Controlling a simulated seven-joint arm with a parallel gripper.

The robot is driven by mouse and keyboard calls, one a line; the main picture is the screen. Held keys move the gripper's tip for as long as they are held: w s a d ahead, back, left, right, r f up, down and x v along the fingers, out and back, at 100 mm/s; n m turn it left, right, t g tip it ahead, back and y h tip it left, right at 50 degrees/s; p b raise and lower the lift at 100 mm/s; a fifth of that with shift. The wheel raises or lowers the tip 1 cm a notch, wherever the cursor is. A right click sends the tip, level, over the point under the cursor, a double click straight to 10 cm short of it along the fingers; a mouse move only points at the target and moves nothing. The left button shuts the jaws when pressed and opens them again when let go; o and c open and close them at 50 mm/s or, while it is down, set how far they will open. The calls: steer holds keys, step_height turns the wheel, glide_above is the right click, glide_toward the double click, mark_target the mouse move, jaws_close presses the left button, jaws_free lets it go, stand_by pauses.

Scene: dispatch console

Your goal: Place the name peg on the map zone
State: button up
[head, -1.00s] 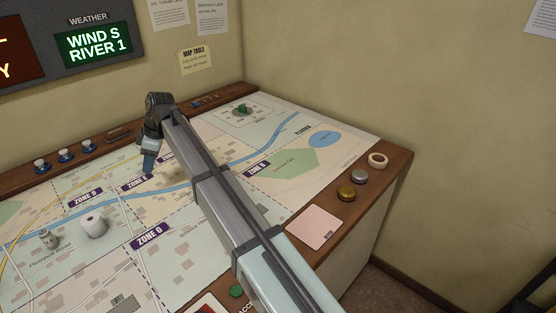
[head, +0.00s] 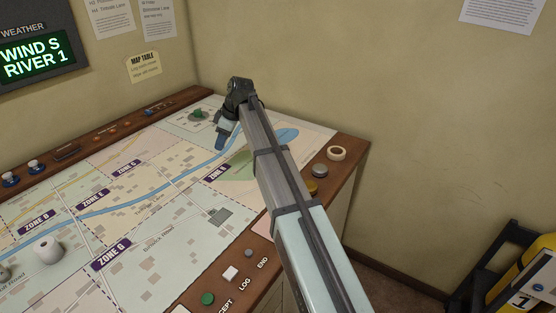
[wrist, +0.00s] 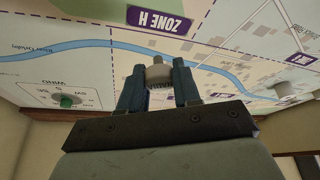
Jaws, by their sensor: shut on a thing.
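My gripper (head: 219,142) hangs over the right part of the map, near the blue river and behind a purple zone label (head: 215,172). In the wrist view its two blue fingers (wrist: 160,88) are shut on a pale grey, rounded peg with dark lettering (wrist: 158,72). The fingers hide the peg in the head view. The map (head: 150,225) has several zones with purple labels. The ZONE H label (wrist: 160,20) appears upside down in the wrist view, beyond the fingers. I cannot tell whether the peg touches the map.
A white roll-like piece (head: 47,250) stands on the map at left. A green knob (head: 198,113) sits on the wind dial behind my gripper.

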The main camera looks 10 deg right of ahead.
steer(key=m, duration=0.1)
glide_above(244, 179)
steer(key=w+d, duration=0.1)
steer(key=w, duration=0.2)
steer(key=s, duration=0.3)
steer(key=shift+s+d+f, duration=0.1)
steer(key=shift+d+f, duration=0.05)
steer(key=shift+f, duration=2.6)
steer(key=shift+s+d+f, duration=0.1)
steer(key=shift+f, duration=2.6)
steer(key=o, duration=1)
steer(key=shift+f, duration=0.1)
steer(key=v, duration=1.2)
